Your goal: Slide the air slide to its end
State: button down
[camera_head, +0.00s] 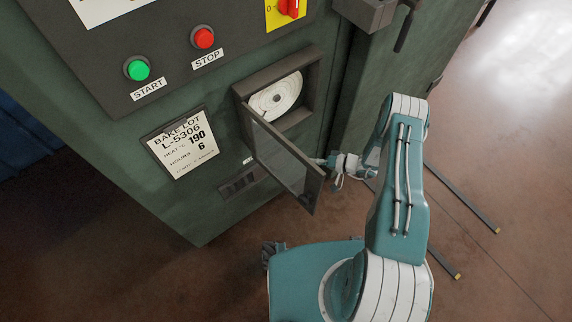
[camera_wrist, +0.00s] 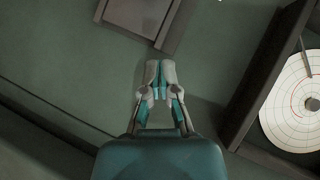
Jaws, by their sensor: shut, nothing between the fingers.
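The air slide (camera_head: 240,184) is a dark slotted plate low on the green cabinet front, below the chart recorder. In the wrist view, a framed grey plate at the top edge, seemingly the end of the air slide (camera_wrist: 143,14), is cut off by the picture. My gripper (camera_head: 318,161) is beside the open recorder door, to the right of the slide and apart from it. In the wrist view my gripper (camera_wrist: 160,68) has its fingertips together and empty, pointing toward the plate with a gap of bare cabinet face between. The slide's exact position is too small to tell.
The recorder's glazed door (camera_head: 285,165) stands open close to my gripper. The round paper chart (camera_head: 275,97) sits in its box; it also shows in the wrist view (camera_wrist: 295,105). A bake lot card (camera_head: 183,145) and green and red buttons are on the cabinet. Floor at right is mostly clear.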

jog(key=w+a+f, duration=0.1)
jog(key=a+f, duration=0.6)
jog(key=a, duration=0.4)
jog(key=shift+w+a+f+t, duration=0.2)
jog(key=shift+w+f+t, duration=0.1)
jog(key=shift+f+t, duration=0.1)
